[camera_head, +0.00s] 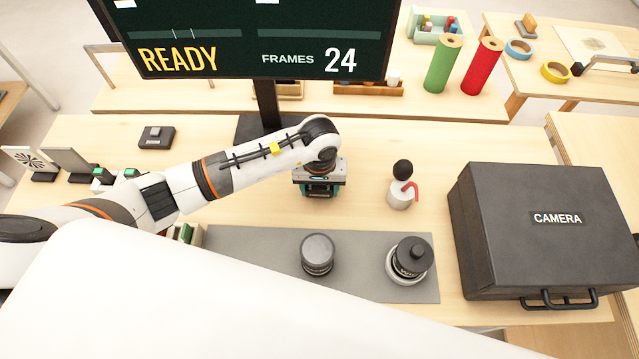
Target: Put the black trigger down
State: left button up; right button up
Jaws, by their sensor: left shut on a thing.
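My left gripper (320,190) is in the middle of the table, below my arm's wrist and in front of the monitor stand. It points down, with its fingers just above or at the bare wood behind the grey mat. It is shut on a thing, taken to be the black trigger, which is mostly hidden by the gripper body. I cannot tell whether it touches the table. My right gripper is not in view.
A grey mat (270,265) holds two dark lenses (317,252) (410,258). A small dark box (157,137) lies left. Wood between gripper and blower is clear.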

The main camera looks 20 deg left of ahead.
aim_at(319, 188)
pick_arm(q)
jog(key=shift+f+b, duration=0.2)
jog(key=shift+b, duration=0.1)
jog(key=o, duration=1.3)
jog(key=shift+r, duration=0.1)
jog(key=shift+o, duration=1.2)
jog(key=shift+r+p, duration=0.25)
jog(key=shift+p, duration=0.15)
jog(key=shift+w+r+b, duration=0.1)
jog(key=shift+r+b, duration=0.25)
notch_tip(319, 188, up, 11)
jog(key=b, duration=0.2)
jog(key=shift+s, duration=0.25)
